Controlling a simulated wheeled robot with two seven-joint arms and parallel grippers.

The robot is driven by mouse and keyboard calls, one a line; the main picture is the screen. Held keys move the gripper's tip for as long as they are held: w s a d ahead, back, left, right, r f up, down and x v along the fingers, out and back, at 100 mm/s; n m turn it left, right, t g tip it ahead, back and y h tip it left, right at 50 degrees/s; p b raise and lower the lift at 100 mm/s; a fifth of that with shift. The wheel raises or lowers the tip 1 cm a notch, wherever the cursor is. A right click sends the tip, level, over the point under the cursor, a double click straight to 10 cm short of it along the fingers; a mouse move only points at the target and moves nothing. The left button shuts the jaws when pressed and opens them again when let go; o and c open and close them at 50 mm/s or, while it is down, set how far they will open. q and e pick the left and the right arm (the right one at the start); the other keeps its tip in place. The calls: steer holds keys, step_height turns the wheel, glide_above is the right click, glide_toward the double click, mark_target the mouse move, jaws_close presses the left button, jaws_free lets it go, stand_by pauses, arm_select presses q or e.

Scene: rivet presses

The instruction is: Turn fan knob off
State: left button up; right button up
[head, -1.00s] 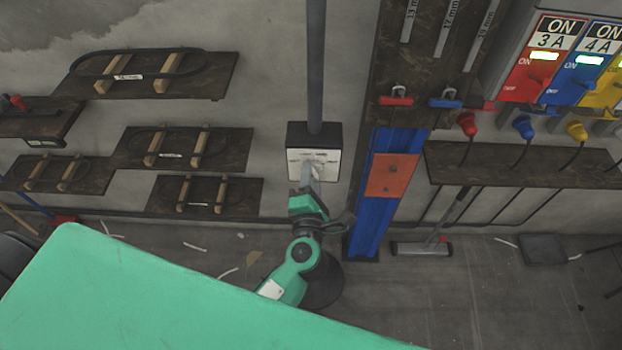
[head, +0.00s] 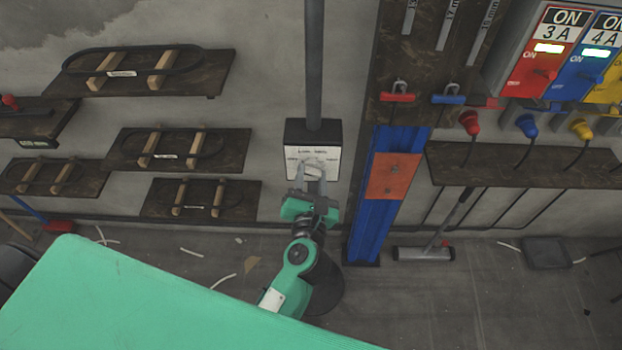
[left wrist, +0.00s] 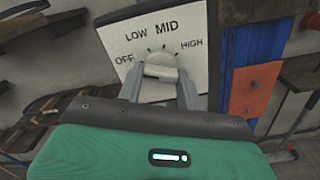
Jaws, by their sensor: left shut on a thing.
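The fan control box (head: 312,135) is mounted on the wall at the bottom of a grey vertical pipe. In the left wrist view its white panel (left wrist: 120,40) reads OFF, LOW, MID and HIGH in an arc above the grey fan knob (left wrist: 160,68). My left gripper (head: 312,178) reaches up to the panel and is shut on the knob, with one finger on each side. The fingers (left wrist: 160,88) partly hide the knob's sides, and I cannot tell which label it points to. My right gripper is not in view.
A blue post (head: 370,225) with an orange plate (head: 393,175) stands right of the box. Wall shelves (head: 180,148) are at left. Breaker switches (head: 545,70) and coloured plugs (head: 527,126) are at right. A broom (head: 424,253) leans below them.

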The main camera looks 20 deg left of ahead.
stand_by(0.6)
arm_select(q)
steer(key=o, duration=1)
steer(key=b+v, duration=0.4)
steer(key=v, duration=0.8)
